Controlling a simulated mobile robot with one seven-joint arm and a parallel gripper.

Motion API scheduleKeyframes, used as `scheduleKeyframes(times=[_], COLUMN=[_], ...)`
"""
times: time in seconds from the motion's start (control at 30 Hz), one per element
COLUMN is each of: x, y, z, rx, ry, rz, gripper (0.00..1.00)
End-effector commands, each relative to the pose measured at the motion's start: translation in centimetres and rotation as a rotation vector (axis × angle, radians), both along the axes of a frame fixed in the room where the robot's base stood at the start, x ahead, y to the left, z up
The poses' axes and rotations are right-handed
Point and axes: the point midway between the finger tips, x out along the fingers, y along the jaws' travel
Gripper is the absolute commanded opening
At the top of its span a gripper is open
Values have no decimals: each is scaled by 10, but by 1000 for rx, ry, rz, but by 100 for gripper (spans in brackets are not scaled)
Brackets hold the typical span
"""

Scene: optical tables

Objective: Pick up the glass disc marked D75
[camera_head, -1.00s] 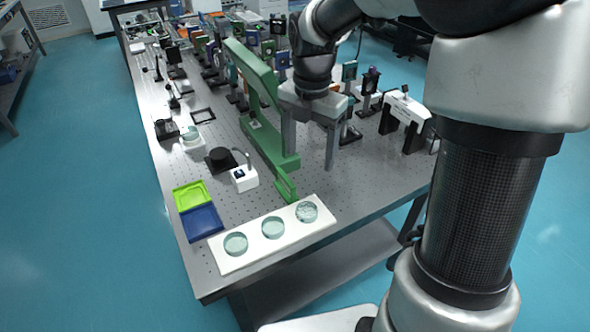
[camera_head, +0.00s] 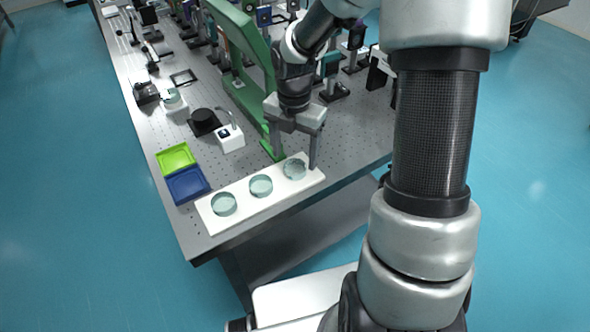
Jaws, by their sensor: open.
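Three round glass discs lie in a row on a white holder (camera_head: 240,197) near the table's front edge. They are the left disc (camera_head: 223,205), the middle disc (camera_head: 261,186) and the right disc (camera_head: 295,169). The markings are too small to read, so I cannot tell which one is D75. The right disc looks more speckled than the others. My gripper (camera_head: 294,160) is open and empty, pointing down. Its fingers appear on either side of the right disc in the picture; their exact height above it is unclear.
A tall green frame (camera_head: 243,35) stands just behind my gripper. A yellow-green tray (camera_head: 175,157) and a blue tray (camera_head: 187,184) lie left of the holder. A white block with a curved arm (camera_head: 230,140) stands behind. Many optical mounts fill the table's far part.

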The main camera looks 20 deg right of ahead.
Motion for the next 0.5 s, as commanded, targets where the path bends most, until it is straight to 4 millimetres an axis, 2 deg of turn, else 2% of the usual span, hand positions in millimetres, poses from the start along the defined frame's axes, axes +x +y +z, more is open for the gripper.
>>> scheduleKeyframes(times=[0.03,0.2,0.47,0.5], x=[-2,-2,-1,-1], y=[0,0,0,0], z=[-12,-31,-34,-34], rx=[1,1,0,0], ry=[4,2,0,0], rz=[1,1,0,0], gripper=[68,68,68,65])
